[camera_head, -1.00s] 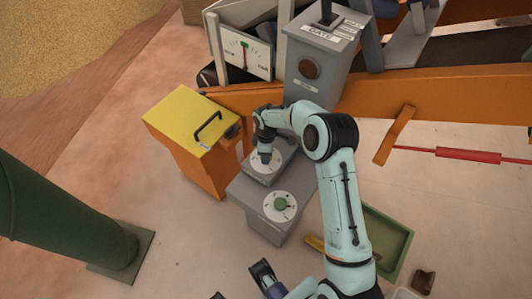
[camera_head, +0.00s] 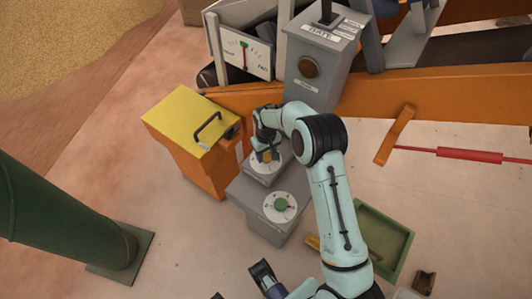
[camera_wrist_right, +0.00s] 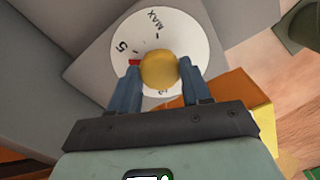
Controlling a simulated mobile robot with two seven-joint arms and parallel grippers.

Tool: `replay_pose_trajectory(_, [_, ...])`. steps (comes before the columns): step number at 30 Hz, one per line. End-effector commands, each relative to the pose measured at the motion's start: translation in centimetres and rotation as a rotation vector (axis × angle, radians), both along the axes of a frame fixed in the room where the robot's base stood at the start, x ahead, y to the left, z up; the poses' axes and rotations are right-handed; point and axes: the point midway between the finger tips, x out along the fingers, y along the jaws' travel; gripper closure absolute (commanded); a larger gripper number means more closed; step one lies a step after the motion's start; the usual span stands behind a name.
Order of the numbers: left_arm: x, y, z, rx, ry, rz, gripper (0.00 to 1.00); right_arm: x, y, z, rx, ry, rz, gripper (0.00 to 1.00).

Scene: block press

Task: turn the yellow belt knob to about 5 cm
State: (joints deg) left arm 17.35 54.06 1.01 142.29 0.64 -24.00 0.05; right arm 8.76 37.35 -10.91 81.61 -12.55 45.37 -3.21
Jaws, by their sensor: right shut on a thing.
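The yellow belt knob (camera_wrist_right: 159,70) sits at the middle of a white round dial (camera_wrist_right: 95,75) in the right wrist view. A red pointer mark shows at its left, close to the number 5; MAX is printed farther up. In the head view the yellow knob (camera_head: 267,157) shows on the rear grey pedestal. My right gripper (camera_wrist_right: 160,73) is shut on the knob, one blue finger on each side. In the head view my right gripper (camera_head: 267,152) is over the dial. My left gripper (camera_head: 240,284) shows partly at the bottom edge, fingers apart and empty.
A green knob (camera_head: 281,204) on a similar dial stands just in front. An orange box with a yellow lid (camera_head: 190,118) is to the left. A grey gate box (camera_head: 320,65) stands behind. A green tray (camera_head: 398,245) lies to the right of my arm.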

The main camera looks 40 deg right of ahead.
Motion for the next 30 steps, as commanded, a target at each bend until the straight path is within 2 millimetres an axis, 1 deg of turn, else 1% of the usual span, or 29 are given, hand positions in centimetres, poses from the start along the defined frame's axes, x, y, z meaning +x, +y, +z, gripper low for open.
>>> replay_pose_trajectory(6, [-0.08,0.01,0.13,0.000,0.002,-0.001,0.57,0.10,0.06,0.05,0.000,-0.003,-0.169,0.83])
replay_pose_trajectory(15, [-0.13,0.01,0.24,-0.001,0.005,-0.001,0.57,0.10,0.03,0.06,-0.001,-0.003,-0.319,0.83])
replay_pose_trajectory(21, [-0.16,0.01,0.27,0.000,0.006,-0.001,0.57,0.11,0.01,0.06,0.000,-0.004,-0.361,0.83])
replay_pose_trajectory(30, [-0.17,0.00,0.27,0.000,0.006,-0.001,0.57,0.11,0.01,0.05,0.000,-0.004,-0.371,0.83])
